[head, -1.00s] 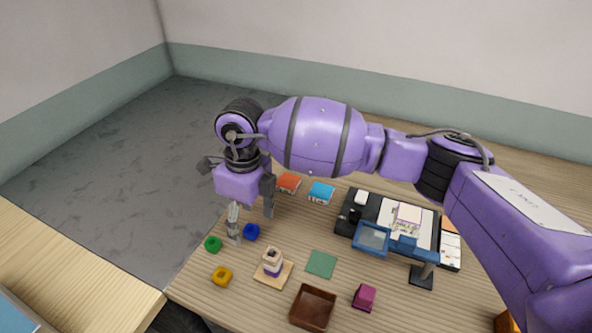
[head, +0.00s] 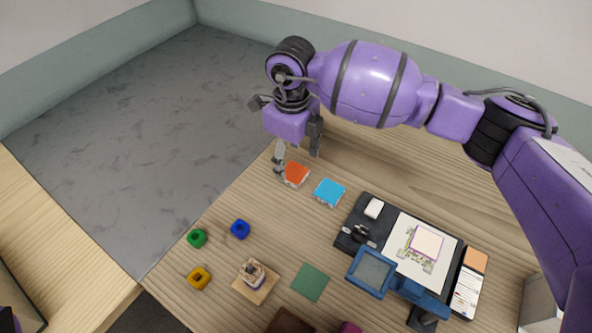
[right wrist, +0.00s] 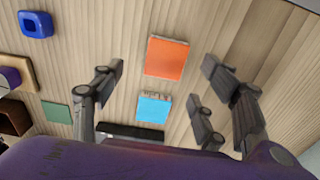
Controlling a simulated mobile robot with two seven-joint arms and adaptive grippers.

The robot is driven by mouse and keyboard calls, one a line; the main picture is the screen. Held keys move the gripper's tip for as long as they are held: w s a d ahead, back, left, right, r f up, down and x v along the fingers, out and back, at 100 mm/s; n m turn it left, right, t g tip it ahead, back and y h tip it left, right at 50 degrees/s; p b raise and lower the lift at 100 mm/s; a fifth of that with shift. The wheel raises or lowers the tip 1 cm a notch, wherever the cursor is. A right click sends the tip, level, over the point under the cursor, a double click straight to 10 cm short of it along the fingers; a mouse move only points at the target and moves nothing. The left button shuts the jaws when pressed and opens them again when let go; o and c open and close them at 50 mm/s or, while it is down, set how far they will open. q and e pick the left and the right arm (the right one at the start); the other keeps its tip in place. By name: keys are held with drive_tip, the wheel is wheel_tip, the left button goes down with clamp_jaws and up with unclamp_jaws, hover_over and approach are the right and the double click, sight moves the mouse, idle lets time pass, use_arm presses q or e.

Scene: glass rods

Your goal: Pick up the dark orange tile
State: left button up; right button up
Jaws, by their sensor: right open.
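The dark orange tile (head: 296,175) lies flat on the wooden table near its far left edge, with a pale printed side. It also shows in the right wrist view (right wrist: 166,58), between the two spread fingers and ahead of the palm. My right gripper (head: 297,162) is open and empty, pointing down over the tile. In the head view one finger overlaps the tile's left edge; I cannot tell whether it touches. A light blue tile (head: 329,192) lies beside the orange one and shows in the right wrist view (right wrist: 154,108). My left gripper is not in view.
Blue (head: 240,229), green (head: 197,238) and yellow (head: 199,278) rings and a green square (head: 310,282) lie nearer.

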sight(294, 172)
drive_tip(key=f, duration=0.4)
drive_tip(key=shift+w+d+f, duration=0.1)
drive_tip(key=shift+w+f, duration=0.25)
drive_tip(key=shift+w, duration=0.05)
drive_tip(key=shift+f, duration=0.3)
drive_tip(key=shift+c, duration=0.3)
drive_tip(key=c, duration=1.3)
drive_tip(key=shift+r, duration=0.15)
